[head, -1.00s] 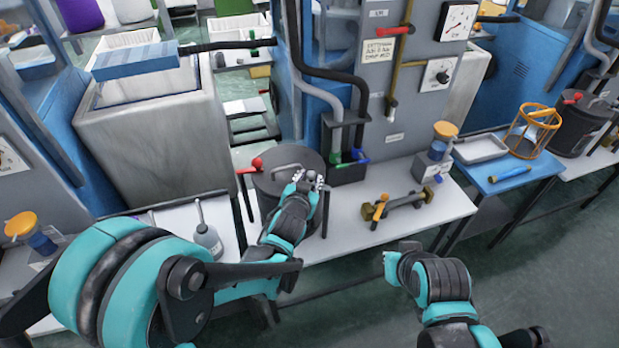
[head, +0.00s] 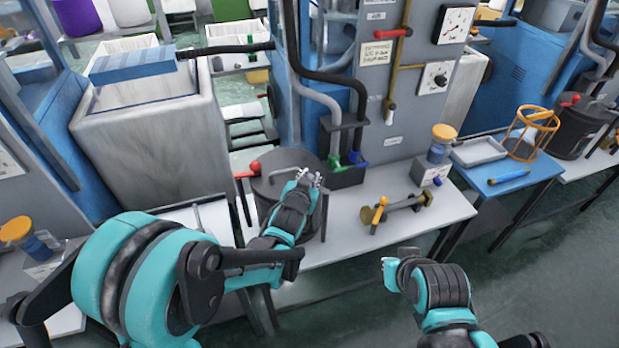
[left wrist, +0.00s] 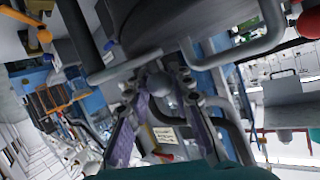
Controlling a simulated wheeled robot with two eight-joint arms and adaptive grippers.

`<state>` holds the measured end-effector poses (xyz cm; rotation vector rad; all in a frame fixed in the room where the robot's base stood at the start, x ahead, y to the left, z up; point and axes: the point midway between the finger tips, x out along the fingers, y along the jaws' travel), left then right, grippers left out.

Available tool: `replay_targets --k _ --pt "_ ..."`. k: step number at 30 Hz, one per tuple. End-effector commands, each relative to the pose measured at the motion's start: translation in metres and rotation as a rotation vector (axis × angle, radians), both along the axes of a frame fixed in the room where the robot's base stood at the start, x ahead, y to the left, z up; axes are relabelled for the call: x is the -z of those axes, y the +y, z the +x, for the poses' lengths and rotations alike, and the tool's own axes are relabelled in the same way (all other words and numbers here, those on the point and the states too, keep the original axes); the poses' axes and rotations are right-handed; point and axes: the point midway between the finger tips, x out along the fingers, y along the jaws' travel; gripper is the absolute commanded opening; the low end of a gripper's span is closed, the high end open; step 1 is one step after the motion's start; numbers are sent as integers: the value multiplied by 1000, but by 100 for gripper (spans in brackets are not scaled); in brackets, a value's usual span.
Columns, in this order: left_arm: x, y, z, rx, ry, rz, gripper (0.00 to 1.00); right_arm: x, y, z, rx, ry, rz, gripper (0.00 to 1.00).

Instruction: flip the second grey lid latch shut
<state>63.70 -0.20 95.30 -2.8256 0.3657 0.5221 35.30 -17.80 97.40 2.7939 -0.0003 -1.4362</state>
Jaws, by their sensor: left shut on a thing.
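A dark round pot with a grey lid (head: 283,163) stands on the white bench. A red-knobbed latch (head: 254,167) sits at its left side. My left gripper (head: 309,178) is at the right front of the lid rim and hides the spot beneath it. In the left wrist view my left gripper (left wrist: 163,110) is closed around a grey round-ended piece (left wrist: 160,84), which appears to be the grey lid latch. How far the latch is turned cannot be made out. My right gripper (head: 388,270) is in front of the bench, away from the pot; its fingers are unclear.
A dark holder with green and blue pipe ends (head: 345,172) stands close behind the pot. A brass-coloured bar fitting (head: 396,208) lies to the right, with an orange-capped jar (head: 440,142) beyond. A panel with gauges (head: 455,25) rises behind.

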Motion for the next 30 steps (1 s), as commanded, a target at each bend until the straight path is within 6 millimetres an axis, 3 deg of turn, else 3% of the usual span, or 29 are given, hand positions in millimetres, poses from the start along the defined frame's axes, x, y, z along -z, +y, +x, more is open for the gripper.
replay_targets --k 14,26,27,28,30 --pt "2 -4 6 152 5 -2 0 4 0 0 0 0 0 0" --pt "1 -5 7 170 1 0 0 4 0 0 0 0 0 0" --pt "1 -5 7 170 1 0 24 4 0 0 0 0 0 0" --pt "1 -5 7 170 1 0 32 4 0 0 0 0 0 0" --pt "0 -5 7 170 0 0 32 4 0 0 0 0 0 0"
